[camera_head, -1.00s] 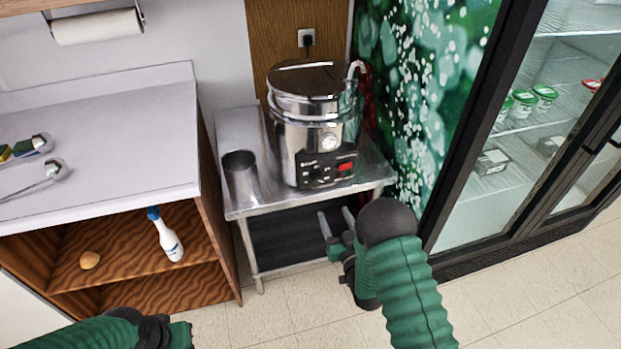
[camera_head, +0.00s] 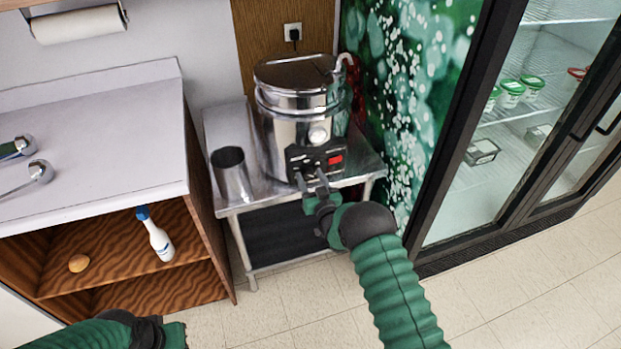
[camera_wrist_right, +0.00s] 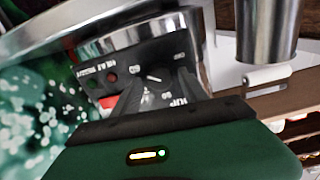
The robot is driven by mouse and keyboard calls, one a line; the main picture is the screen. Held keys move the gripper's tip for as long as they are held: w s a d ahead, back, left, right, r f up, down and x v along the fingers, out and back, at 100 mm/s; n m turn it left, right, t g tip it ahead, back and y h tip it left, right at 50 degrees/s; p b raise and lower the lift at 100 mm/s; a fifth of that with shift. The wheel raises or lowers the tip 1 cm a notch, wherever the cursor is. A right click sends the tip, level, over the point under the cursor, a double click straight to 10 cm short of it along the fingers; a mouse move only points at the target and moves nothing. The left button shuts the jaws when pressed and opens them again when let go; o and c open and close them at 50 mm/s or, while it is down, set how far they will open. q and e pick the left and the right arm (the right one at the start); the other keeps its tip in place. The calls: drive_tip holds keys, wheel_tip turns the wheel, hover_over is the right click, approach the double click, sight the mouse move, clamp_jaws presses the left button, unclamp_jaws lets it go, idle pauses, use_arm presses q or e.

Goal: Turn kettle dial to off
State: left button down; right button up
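The kettle (camera_head: 290,125) is a large steel pot with a black control panel (camera_head: 300,158) low on its front. My right gripper (camera_head: 311,178) is at the panel's lower edge, its two fingers apart and pointing at it. In the right wrist view the panel is tilted, and the dial (camera_wrist_right: 155,77), a dark knob with a light mark, shows between the spread fingers of the right gripper (camera_wrist_right: 158,88). I cannot tell whether the fingers touch it. The dial is hard to make out in the head view. My left gripper (camera_head: 172,335) is low at the left, its fingers not clear.
The kettle stands on a steel table (camera_head: 240,200) beside a metal cup (camera_head: 232,175). A glass-door fridge (camera_head: 450,200) is at right. The floor in front is clear.

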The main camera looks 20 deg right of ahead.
clamp_jaws()
drive_tip(key=shift+f+n+b, duration=0.1)
drive_tip(key=shift+n+b, duration=0.4)
drive_tip(key=shift+o, duration=1.1)
unclamp_jaws()
drive_tip(key=s+p, duration=0.1)
drive_tip(key=s, duration=1.5)
drive_tip(key=shift+s+d, duration=0.25)
drive_tip(key=shift+s, duration=0.15)
